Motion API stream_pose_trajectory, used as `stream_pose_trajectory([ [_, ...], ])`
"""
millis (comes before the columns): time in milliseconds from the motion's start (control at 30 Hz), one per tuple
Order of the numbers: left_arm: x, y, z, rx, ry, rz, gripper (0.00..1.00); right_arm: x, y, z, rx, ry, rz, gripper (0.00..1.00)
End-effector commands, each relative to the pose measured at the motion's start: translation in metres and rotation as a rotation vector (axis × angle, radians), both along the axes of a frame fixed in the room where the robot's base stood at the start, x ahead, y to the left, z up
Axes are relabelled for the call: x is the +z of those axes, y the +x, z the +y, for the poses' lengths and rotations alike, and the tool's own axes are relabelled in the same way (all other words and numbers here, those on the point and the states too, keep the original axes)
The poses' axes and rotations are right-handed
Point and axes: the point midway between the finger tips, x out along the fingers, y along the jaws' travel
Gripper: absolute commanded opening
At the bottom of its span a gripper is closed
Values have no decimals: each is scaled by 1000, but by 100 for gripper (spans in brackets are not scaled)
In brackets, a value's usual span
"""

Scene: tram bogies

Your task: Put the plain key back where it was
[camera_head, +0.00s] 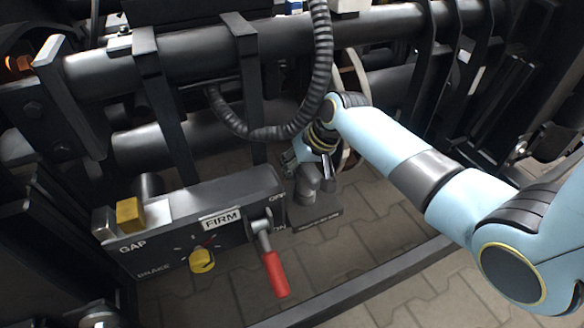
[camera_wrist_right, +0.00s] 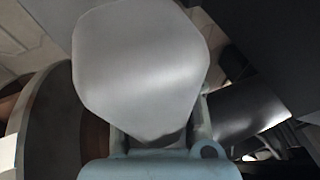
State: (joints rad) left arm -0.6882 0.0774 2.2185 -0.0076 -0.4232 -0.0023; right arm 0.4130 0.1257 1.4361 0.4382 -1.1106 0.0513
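My right gripper (camera_head: 310,168) points down over a grey rounded piece (camera_head: 306,188) above a small dark labelled base (camera_head: 318,220), right of the control box. In the right wrist view the smooth grey piece (camera_wrist_right: 140,65) fills the middle, with parts of the right gripper's fingers (camera_wrist_right: 160,140) on either side. I cannot tell whether the fingers press on it or only stand around it. I cannot make out a plain key for certain; the grey piece may be part of it. My left gripper is not in view.
The control box (camera_head: 185,225) has a yellow block (camera_head: 130,215), a yellow knob (camera_head: 202,260), a FIRM label (camera_head: 221,219) and a red-handled lever (camera_head: 275,272). A ribbed hose (camera_head: 322,60) hangs close to my right gripper. Dark pipes and brackets crowd behind. Paving (camera_head: 375,215) lies open below.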

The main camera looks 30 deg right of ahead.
Motion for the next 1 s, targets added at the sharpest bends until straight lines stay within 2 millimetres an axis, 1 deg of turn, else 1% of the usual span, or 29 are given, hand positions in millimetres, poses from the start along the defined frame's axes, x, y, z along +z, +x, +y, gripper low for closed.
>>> stream_pose_trajectory([
  [133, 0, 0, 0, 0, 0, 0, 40, 1, 0, 0, 0, 1, -1, 0],
  [167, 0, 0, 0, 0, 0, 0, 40, 1, 0, 0, 0, 1, -1, 3],
  [400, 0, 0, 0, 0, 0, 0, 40, 0, 0, 0, 0, 0, 0, 34],
  [433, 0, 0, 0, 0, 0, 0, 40, 0, 0, 0, 0, 0, 0, 36],
  [667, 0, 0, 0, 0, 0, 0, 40, 0, -1, 0, -1, 0, 2, 36],
  [767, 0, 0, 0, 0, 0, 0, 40, 4, -3, -2, -1, -1, 0, 36],
  [867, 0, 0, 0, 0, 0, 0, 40, 16, -7, -6, -1, -1, -1, 36],
  [967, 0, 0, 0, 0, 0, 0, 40, 34, -15, -12, 0, -2, -1, 36],
  [1000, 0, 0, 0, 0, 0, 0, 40, 43, -18, -14, 1, -3, -3, 36],
])
